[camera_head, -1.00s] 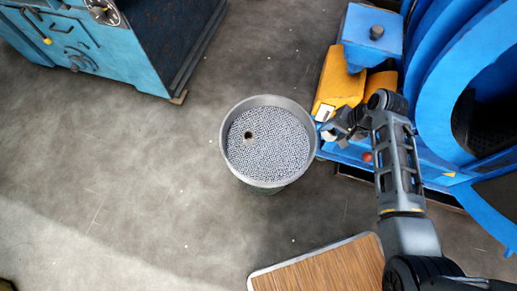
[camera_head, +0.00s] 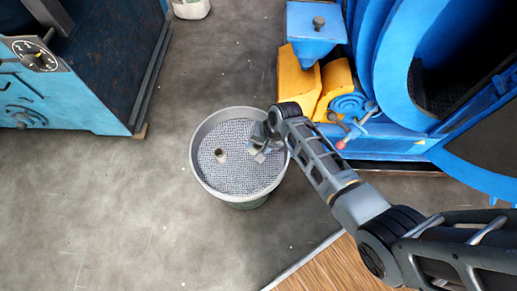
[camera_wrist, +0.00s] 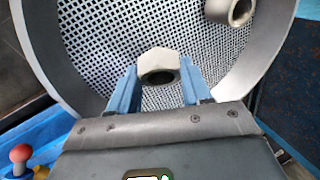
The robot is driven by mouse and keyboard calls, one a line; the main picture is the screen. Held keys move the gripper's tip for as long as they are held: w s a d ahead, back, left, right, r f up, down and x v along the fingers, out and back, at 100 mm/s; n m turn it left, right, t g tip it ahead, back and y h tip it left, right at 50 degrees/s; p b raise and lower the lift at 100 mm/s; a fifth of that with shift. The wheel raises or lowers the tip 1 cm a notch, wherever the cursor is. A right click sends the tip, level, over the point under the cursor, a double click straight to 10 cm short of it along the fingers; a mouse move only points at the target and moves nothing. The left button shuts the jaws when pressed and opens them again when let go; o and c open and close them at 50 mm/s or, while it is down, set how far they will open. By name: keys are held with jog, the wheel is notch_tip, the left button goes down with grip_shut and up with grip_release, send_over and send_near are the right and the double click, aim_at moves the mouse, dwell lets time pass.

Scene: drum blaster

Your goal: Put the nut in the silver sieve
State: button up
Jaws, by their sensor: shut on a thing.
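The silver sieve (camera_head: 236,182) is a round grey pan with a perforated mesh floor, standing at the middle of the head view; its rim also shows in the wrist view (camera_wrist: 283,62). The nut (camera_wrist: 158,66) is a pale metal hex piece with a round hole, held between the blue fingertips of my gripper (camera_wrist: 158,84). In the head view my gripper (camera_head: 262,145) is over the right part of the sieve. The nut appears above the mesh; its exact height is unclear. A separate metal ring-like piece (camera_head: 220,155) lies in the sieve, also in the wrist view (camera_wrist: 230,11).
A blue machine with yellow parts (camera_head: 299,78) stands behind and to the right. A blue cabinet (camera_head: 85,75) stands at the left. A wooden board (camera_head: 318,270) is at the front. Grey floor is clear left of the sieve.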

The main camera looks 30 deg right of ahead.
aim_at(260, 148)
jog(key=shift+f+b, duration=0.3)
jog(key=shift+f, duration=1.15)
jog(key=shift+f, duration=0.15)
jog(key=o, duration=1.2)
jog(key=p+v, duration=0.3)
jog(key=v, duration=0.9)
jog(key=shift+p, duration=0.3)
jog(key=shift+s, duration=0.15)
